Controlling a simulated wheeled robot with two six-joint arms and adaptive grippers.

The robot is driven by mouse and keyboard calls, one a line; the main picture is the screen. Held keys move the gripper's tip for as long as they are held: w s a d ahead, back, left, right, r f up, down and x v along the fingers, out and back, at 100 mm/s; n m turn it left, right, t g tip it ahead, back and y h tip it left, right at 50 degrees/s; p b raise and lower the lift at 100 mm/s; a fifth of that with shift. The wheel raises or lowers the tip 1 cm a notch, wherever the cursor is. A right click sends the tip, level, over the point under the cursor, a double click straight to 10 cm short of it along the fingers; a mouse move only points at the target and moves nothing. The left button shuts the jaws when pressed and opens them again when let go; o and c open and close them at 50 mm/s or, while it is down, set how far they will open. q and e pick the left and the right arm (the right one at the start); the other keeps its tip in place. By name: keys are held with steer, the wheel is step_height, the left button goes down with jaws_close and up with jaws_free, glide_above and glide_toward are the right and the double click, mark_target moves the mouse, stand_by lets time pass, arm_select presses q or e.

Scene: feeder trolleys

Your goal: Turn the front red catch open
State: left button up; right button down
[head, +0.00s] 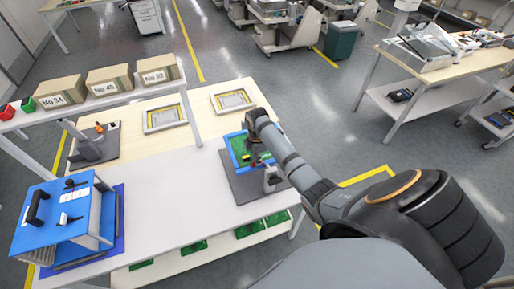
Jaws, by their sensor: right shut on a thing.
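A blue frame (233,158) with a green board inside sits on a dark grey base plate (240,188) at the right end of the white table. My right arm reaches over it from the right. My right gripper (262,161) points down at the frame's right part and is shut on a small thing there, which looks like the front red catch. Only a tiny speck of red shows by the fingertips; the gripper hides the rest, so the catch's angle cannot be told. My left gripper is not in view.
The white table (165,205) is bare left of the base plate. A blue fixture (62,215) stands at its left end. Two framed trays (164,117) lie behind. A shelf holds cardboard boxes (109,78). A workbench (440,70) stands at the back right.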

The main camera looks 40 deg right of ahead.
stand_by(0.3)
steer(key=c, duration=1.5)
jaws_free()
steer(key=shift+o, duration=0.2)
steer(key=shift+r, duration=0.2)
step_height(320, 180, up, 12)
steer(key=shift+f, duration=0.2)
